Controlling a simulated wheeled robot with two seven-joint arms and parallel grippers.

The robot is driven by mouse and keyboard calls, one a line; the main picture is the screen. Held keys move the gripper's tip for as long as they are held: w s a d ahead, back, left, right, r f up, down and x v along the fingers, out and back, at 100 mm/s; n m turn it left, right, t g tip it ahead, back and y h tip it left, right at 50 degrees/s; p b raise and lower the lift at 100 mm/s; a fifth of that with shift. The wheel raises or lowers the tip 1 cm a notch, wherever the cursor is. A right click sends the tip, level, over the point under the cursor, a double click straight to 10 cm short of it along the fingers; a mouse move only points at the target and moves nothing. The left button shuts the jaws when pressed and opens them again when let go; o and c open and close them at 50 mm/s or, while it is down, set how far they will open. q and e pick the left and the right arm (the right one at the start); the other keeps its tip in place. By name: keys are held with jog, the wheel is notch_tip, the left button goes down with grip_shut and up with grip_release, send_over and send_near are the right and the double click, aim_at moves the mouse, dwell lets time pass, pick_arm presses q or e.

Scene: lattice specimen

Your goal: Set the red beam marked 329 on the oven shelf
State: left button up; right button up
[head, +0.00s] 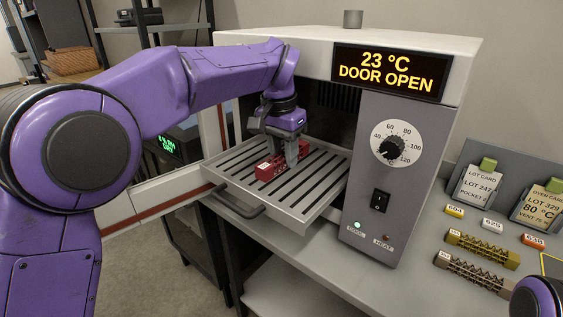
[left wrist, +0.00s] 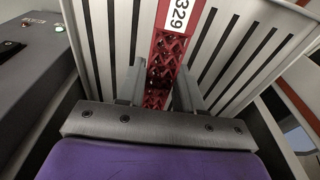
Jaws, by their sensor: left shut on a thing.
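The red lattice beam (head: 270,169) is at the slatted oven shelf (head: 290,209), which is pulled out of the open oven. In the left wrist view the beam (left wrist: 174,52) carries a white label reading 329 and lies over the shelf slats. My left gripper (head: 291,158) is shut on the beam, with a finger on either side of it in the left wrist view (left wrist: 159,90). Whether the beam's underside touches the shelf I cannot tell. My right gripper does not show; only a purple part of my right arm is at the lower right corner of the head view.
The oven (head: 406,130) reads 23 °C and DOOR OPEN. A shelf handle (head: 238,207) sticks out in front. Two lattice beams, one yellow (head: 482,249) and one brownish (head: 474,273), lie on the bench to the right, near lot cards (head: 480,187) and numbered tags. The shelf's front slats are bare.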

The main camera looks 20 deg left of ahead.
aim_at(280, 153)
pick_arm(q)
jog(key=shift+w+a+f, duration=0.15)
jog(key=shift+a+f, duration=0.05)
jog(key=shift+f, duration=0.15)
jog(key=f, duration=0.3)
jog(key=shift+w+a+f, duration=0.2)
jog(key=shift+f, duration=0.1)
jog(key=shift+s, duration=0.1)
jog(key=shift+f, duration=0.15)
jog(key=o, duration=1)
jog(key=shift+o, duration=0.2)
jog(key=r, duration=0.8)
jog(key=shift+s+a, duration=0.1)
jog(key=shift+s, duration=0.3)
